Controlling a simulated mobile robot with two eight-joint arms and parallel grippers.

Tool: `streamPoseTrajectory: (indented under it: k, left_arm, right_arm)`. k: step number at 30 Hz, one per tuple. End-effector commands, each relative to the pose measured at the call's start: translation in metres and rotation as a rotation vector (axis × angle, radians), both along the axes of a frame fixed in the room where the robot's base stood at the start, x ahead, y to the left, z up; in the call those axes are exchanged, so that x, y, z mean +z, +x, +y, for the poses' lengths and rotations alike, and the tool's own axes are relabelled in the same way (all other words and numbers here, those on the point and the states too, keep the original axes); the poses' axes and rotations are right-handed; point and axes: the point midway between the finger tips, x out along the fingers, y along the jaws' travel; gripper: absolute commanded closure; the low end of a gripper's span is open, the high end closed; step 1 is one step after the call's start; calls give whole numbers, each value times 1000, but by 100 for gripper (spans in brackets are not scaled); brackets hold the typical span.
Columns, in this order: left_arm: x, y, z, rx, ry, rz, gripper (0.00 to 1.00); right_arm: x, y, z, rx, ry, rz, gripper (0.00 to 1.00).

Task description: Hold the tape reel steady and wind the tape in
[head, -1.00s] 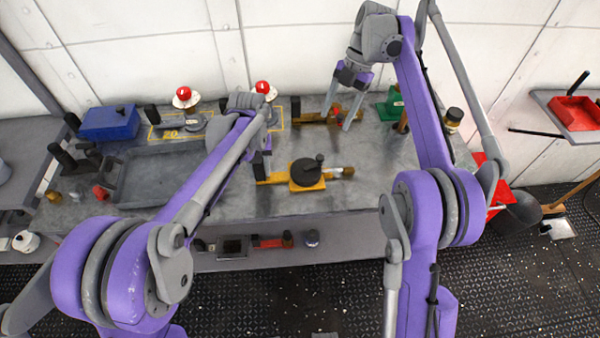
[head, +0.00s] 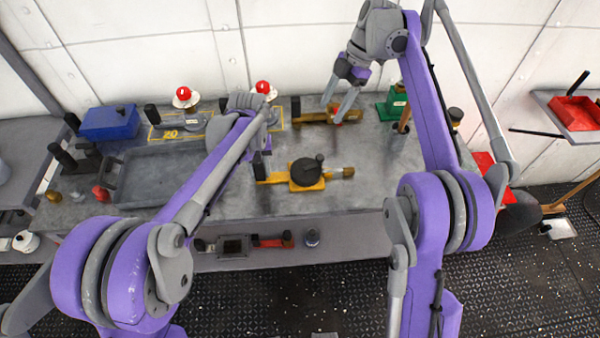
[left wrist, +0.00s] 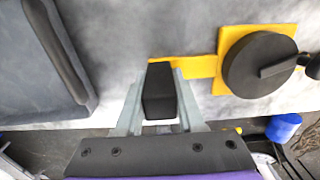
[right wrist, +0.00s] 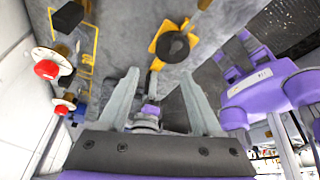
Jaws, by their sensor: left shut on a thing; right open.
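The tape reel (head: 305,172) lies on the grey bench, with a round black drum on a yellow frame. A crank knob (head: 319,158) stands on the drum, and a brown tape end (head: 348,172) sticks out to the right. In the left wrist view the reel's drum (left wrist: 257,64) is at the right. My left gripper (left wrist: 160,88) is shut on the reel's black handle (left wrist: 158,104), left of the drum. In the head view my left arm partly hides that grip. My right gripper (head: 340,95) is open and empty above the bench, behind and right of the drum.
A brown-yellow tool (head: 312,117) lies behind the reel. A grey tray (head: 165,178) and a blue box (head: 110,122) are at the left. A green box (head: 391,107) stands at the back right. Bench right of the reel is clear.

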Motion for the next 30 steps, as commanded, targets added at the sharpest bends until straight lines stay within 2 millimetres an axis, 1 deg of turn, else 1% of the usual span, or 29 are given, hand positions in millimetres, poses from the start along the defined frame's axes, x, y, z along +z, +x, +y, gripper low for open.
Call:
streamPoseTrajectory:
  k: [3,10,17,21,23,26,30]
  left_arm:
    - [0,0,0,0,0,0,100]
    - [0,0,0,0,0,0,100]
    - [0,0,0,0,0,0,100]
    - [0,0,0,0,0,0,100]
    - [0,0,0,0,0,0,100]
    - [0,0,0,0,0,0,100]
    - [0,0,0,0,0,0,100]
  right_arm:
    - [-11,5,6,-277,10,32,34]
    - [-29,12,16,-831,85,136,34]
    - [-45,9,23,-1366,222,307,34]
    - [-54,4,25,-1677,334,450,34]
    - [-58,0,26,-1804,388,522,34]
    - [-63,-7,26,-2006,484,657,34]
    - [-71,-21,25,-2265,634,885,34]
